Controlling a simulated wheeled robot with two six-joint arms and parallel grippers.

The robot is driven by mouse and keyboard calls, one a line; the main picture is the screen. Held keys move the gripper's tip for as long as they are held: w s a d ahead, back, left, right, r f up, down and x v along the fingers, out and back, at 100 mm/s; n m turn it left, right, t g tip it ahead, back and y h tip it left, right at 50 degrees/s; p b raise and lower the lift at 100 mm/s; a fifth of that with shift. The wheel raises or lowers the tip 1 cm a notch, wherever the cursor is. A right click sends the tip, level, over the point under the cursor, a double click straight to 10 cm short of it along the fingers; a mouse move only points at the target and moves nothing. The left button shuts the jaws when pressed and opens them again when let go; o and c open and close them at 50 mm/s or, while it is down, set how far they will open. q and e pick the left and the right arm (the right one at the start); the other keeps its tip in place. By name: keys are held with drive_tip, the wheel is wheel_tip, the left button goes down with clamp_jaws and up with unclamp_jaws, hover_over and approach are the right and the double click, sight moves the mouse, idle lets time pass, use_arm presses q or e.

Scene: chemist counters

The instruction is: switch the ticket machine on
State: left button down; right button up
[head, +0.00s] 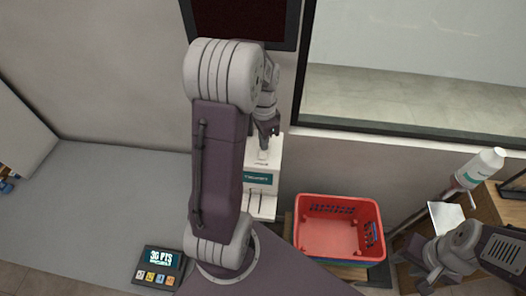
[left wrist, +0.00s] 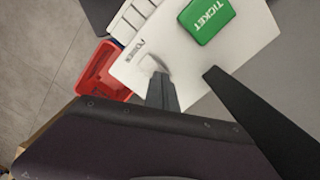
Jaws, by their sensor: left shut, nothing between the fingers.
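The ticket machine (head: 261,183) is a white box with a teal label, standing against the wall and partly hidden behind my left arm in the head view. In the left wrist view its white face (left wrist: 185,60) carries a green TICKET button (left wrist: 207,20) and a small pale power switch (left wrist: 153,64) beside the word POWER. My left gripper (head: 266,132) is shut and empty at the machine's top. Its fingertip (left wrist: 161,82) overlaps the power switch's lower edge in the wrist view; I cannot tell if it presses it. My right gripper's fingers are not clear at the lower right.
A red basket (head: 325,250) stands right of the machine. A white bottle (head: 487,164) stands further right, near my right arm. A small black display with coloured keys (head: 159,268) lies on the grey counter (head: 110,205) at left. That counter is mostly clear. A dark screen hangs above.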

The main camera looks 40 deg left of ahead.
use_arm(q)
drive_tip(key=shift+f, duration=0.45)
drive_tip(key=shift+r, duration=0.1)
wheel_tip(320, 180, up, 7)
drive_tip(key=p, duration=0.6)
idle(0.4)
drive_tip(key=shift+d, duration=0.15)
drive_tip(key=s+d+f+n+t, duration=0.1)
drive_tip(key=s+d+n+t, duration=0.35)
drive_tip(key=d, duration=0.85)
drive_tip(key=s+f+n+g+b, duration=0.1)
drive_tip(key=s+f+b, duration=0.1)
drive_tip(key=f+b, duration=0.5)
drive_tip(key=s+f+n+g+b, duration=0.1)
drive_tip(key=s+f+g+b, duration=0.1)
drive_tip(key=f+b, duration=0.6)
wheel_tip(320, 180, down, 2)
drive_tip(key=shift+s+d, duration=0.25)
